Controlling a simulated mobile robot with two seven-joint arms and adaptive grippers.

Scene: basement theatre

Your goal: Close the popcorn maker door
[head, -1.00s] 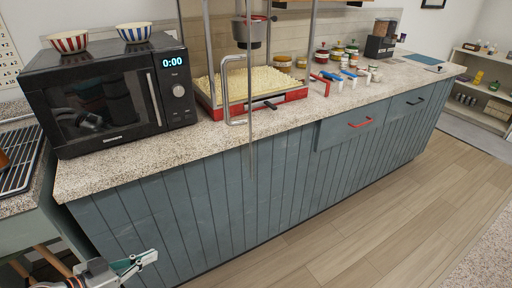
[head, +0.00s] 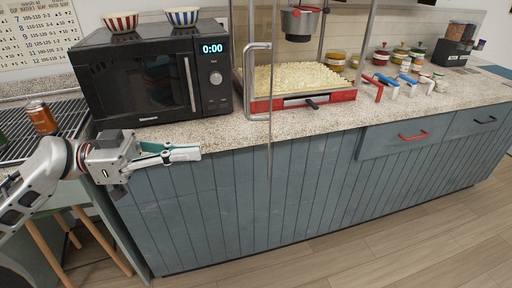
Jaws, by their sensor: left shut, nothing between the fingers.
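The popcorn maker (head: 318,97) stands on the counter right of the microwave, with a red base, popcorn inside and a kettle (head: 300,21) hanging above. Its glass door (head: 270,64) has a metal frame and a C-shaped handle (head: 249,82). The door appears swung open toward me, its edge reaching past the counter front. My left gripper (head: 197,153) is shut and empty, in front of the counter below the microwave, left of the door and apart from it. My right gripper is not in view.
A black microwave (head: 150,80) carries a red-striped bowl (head: 120,22) and a blue-striped bowl (head: 182,16). A can (head: 41,117) stands on a rack at the left. Scoops (head: 392,87) and jars lie right of the popcorn maker. Floor in front is clear.

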